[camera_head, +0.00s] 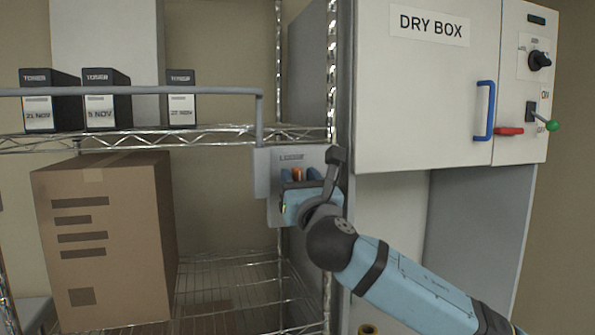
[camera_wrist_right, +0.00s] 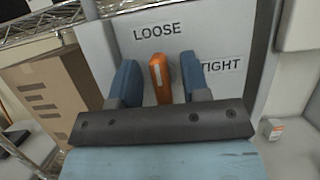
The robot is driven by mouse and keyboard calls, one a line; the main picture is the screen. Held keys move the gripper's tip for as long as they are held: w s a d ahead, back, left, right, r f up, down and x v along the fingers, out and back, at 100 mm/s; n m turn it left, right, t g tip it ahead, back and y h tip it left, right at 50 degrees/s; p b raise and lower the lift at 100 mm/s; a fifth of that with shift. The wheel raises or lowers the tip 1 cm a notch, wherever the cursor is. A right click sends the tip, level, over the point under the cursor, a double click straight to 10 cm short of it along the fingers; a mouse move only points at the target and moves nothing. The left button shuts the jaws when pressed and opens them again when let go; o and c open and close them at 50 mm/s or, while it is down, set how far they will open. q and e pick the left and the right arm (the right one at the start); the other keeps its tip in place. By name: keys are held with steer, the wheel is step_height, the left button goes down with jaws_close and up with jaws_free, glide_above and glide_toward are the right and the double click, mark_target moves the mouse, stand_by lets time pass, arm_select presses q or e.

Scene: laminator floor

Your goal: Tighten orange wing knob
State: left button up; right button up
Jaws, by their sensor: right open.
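The orange wing knob (camera_wrist_right: 160,78) is on a grey plate (camera_wrist_right: 243,45) labelled LOOSE at the top and TIGHT at the right. In the right wrist view its wing stands nearly upright, below the LOOSE label. My right gripper (camera_wrist_right: 158,80) is open, with one blue finger on each side of the knob and a gap showing on both sides. In the head view the knob (camera_head: 297,174) shows small between the fingers of my right gripper (camera_head: 299,174). The knob's lower part is hidden by the gripper. My left gripper is not in view.
The plate hangs at the wire shelf's (camera_head: 230,137) right post. A cardboard box (camera_head: 105,240) and several toner boxes (camera_head: 108,105) stand left. The dry box (camera_head: 425,110), with its blue handle (camera_head: 485,110) and green-tipped lever (camera_head: 551,125), stands right.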

steer(key=shift+w+a+r, duration=0.2)
steer(key=shift+w+r, duration=0.05)
steer(key=shift+w, duration=0.25)
steer(key=c, duration=0.7)
